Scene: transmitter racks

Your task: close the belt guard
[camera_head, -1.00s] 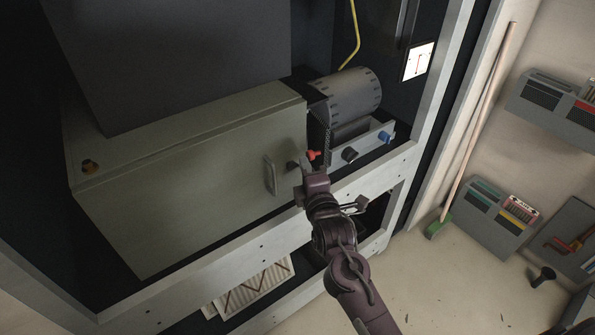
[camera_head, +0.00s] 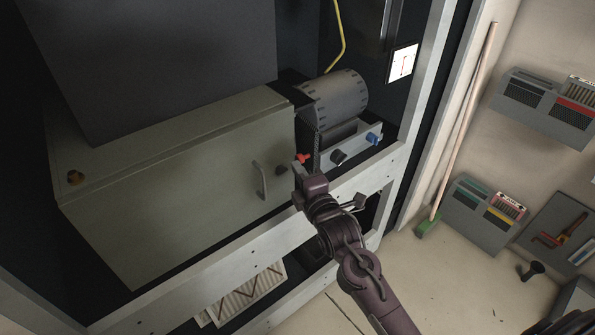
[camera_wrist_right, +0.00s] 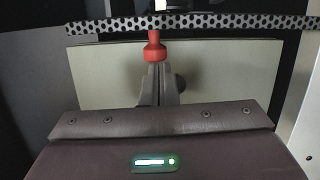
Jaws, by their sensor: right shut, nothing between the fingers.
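A dark perforated guard panel (camera_head: 309,132) stands between the grey-green box and the ribbed motor; its holed strip (camera_wrist_right: 205,24) crosses the top of the right wrist view. I cannot tell for sure whether this is the belt guard, or how far it is open. A red knob (camera_head: 304,158) sits at its lower front; the knob (camera_wrist_right: 155,48) is just beyond my fingertips in the wrist view. My right gripper (camera_head: 298,170) is shut and empty, right at the knob; its fingers (camera_wrist_right: 158,85) are together. Whether they touch the knob is unclear. My left gripper is out of view.
The grey-green box (camera_head: 190,190) with a handle (camera_head: 260,180) fills the rack's left side. The ribbed motor (camera_head: 340,97), a black knob (camera_head: 338,157) and a blue knob (camera_head: 373,139) are to the right. A pale rack rail (camera_head: 225,265) runs in front, below my gripper.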

